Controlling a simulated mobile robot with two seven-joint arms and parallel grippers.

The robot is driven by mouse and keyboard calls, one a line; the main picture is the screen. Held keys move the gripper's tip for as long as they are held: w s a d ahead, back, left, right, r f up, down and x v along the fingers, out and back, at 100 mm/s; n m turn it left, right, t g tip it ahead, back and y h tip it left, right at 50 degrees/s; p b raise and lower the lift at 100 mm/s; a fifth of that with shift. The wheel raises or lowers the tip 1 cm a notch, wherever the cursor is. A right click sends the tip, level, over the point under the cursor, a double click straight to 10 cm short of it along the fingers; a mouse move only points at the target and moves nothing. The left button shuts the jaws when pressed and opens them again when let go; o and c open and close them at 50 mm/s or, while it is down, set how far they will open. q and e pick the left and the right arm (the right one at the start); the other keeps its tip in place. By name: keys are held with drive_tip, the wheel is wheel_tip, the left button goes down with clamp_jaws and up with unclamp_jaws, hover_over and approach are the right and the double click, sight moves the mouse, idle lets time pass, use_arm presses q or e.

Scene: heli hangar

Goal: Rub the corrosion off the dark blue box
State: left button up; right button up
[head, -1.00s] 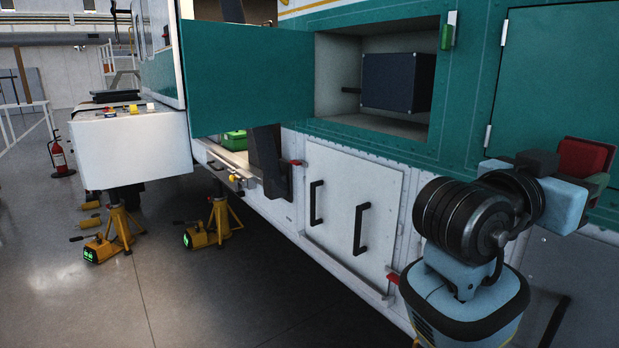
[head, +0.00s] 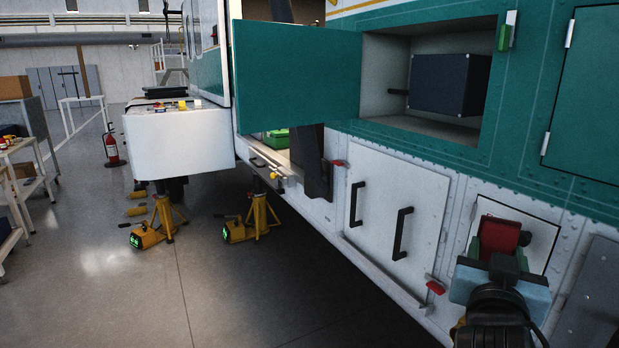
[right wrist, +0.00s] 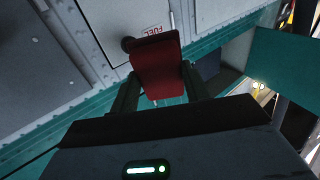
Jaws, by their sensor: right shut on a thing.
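The dark blue box (head: 450,85) sits inside an open compartment (head: 398,115) in the teal side of the helicopter. I cannot make out any corrosion on it from here. My right gripper (head: 500,246) is shut on a red block (head: 499,236), in front of the white lower panel, below and to the right of the compartment. The red block (right wrist: 159,68) also shows between the fingers in the right wrist view. The gripper is well apart from the box. My left gripper is not in view.
A teal door (head: 298,75) stands open left of the compartment. A green latch (head: 505,37) is at its upper right. Yellow jacks (head: 250,220), a fire extinguisher (head: 112,147) and a shelf cart (head: 25,170) stand on the left. The floor between is clear.

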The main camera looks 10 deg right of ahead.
drive_tip(key=s+a+f+n+t+y, duration=0.1)
drive_tip(key=a+f+n+t+y, duration=0.15)
drive_tip(key=f+n+y, duration=0.4)
drive_tip(key=a+f+n+t+y, duration=0.15)
drive_tip(key=a+f+y, duration=0.25)
drive_tip(key=f, duration=0.5)
drive_tip(key=s+a+f+n+y, duration=0.5)
drive_tip(key=s+a+f+y, duration=0.25)
drive_tip(key=f, duration=0.35)
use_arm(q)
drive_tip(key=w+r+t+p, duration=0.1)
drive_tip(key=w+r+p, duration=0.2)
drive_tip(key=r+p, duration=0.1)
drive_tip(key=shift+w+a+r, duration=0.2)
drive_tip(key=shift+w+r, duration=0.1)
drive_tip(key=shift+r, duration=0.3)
use_arm(e)
wheel_tip(320, 180, up, 10)
drive_tip(key=w+a+m+t+h, duration=0.1)
drive_tip(key=a+m+h, duration=0.1)
drive_tip(key=m+h, duration=0.2)
drive_tip(key=shift+w+a+t+h, duration=0.2)
drive_tip(key=shift+w+t+h, duration=0.15)
drive_tip(key=shift+h, duration=0.35)
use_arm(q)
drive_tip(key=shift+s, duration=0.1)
